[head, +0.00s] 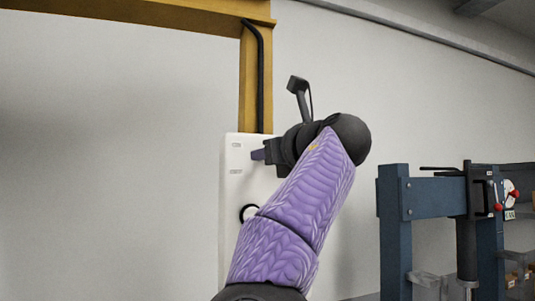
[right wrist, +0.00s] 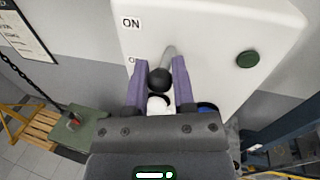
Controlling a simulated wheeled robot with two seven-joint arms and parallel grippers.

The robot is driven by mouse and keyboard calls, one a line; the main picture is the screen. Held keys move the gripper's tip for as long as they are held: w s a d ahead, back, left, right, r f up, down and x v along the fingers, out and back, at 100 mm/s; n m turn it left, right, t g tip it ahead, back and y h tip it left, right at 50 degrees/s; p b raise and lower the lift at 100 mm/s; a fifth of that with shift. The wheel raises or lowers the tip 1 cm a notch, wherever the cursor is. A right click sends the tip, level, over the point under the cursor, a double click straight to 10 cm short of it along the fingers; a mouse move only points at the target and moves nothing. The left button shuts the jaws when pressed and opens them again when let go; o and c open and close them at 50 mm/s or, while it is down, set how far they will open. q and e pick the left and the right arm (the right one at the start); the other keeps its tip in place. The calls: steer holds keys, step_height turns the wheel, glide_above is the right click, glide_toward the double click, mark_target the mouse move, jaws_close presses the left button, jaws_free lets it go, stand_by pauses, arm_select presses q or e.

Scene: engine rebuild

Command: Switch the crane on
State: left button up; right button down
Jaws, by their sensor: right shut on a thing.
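The crane's white control box (head: 234,194) is fixed at a yellow post in the head view. In the right wrist view the box (right wrist: 205,25) carries an "ON" label (right wrist: 131,23) and, below it, a second label that is partly covered. A lever with a metal shaft and a black ball knob (right wrist: 160,80) sticks out beside the labels, its shaft near the lower label. My right gripper (right wrist: 160,84) is shut on the knob, one purple finger on each side. In the head view my right gripper (head: 258,155) hides the lever. My left gripper is out of view.
A black cable (head: 261,80) runs down the yellow post (head: 248,100). A blue press frame (head: 394,230) stands at the right. A green box with a red knob (right wrist: 75,125) is at the lower left.

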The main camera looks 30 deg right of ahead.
step_height(320, 180, up, 2)
steer(key=g+p, duration=0.3)
steer(key=p, duration=0.2)
steer(key=shift+w+r+m, duration=0.1)
steer(key=shift+w+m, duration=0.05)
steer(key=shift+m, duration=0.15)
steer(key=shift+g+p, duration=0.3)
steer(key=shift+p, duration=0.05)
steer(key=shift+f, duration=0.25)
steer(key=shift+c, duration=2.4)
jaws_free()
steer(key=shift+w, duration=0.1)
steer(key=b+v, duration=0.4)
steer(key=v, duration=0.6)
steer(key=shift+d, duration=0.15)
